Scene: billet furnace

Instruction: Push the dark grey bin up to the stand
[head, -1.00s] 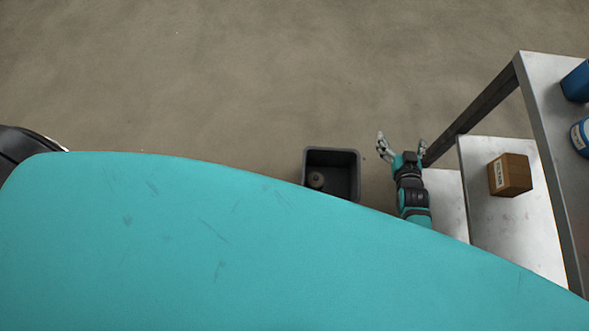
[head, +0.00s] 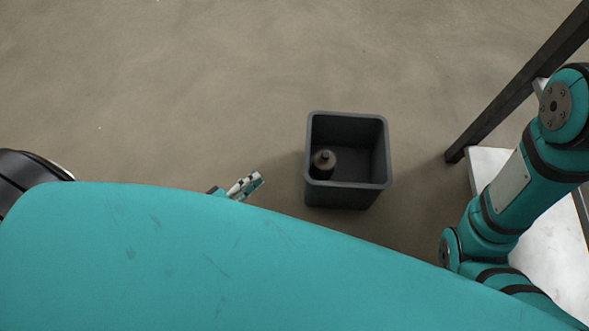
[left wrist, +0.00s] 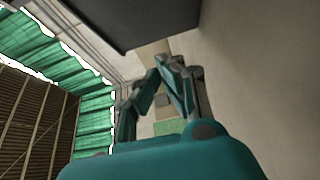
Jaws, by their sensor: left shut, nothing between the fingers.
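The dark grey bin (head: 342,196) stands upright on the floor in the middle of the head view. A dark bottle-like item (head: 323,164) is inside it. The stand (head: 512,92) is at the right, with a strip of floor between its dark leg and the bin. My left gripper (head: 254,182) is shut and empty, left of the bin and apart from it. In the left wrist view its fingers (left wrist: 167,66) come together below a dark panel, likely the bin (left wrist: 135,18). My right arm crosses in front of the stand; its gripper is out of view.
The stand's pale low shelf (head: 490,163) shows partly behind my right arm. The floor behind and to the left of the bin is clear. My teal body hides the near floor. Green curtains (left wrist: 30,45) show in the left wrist view.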

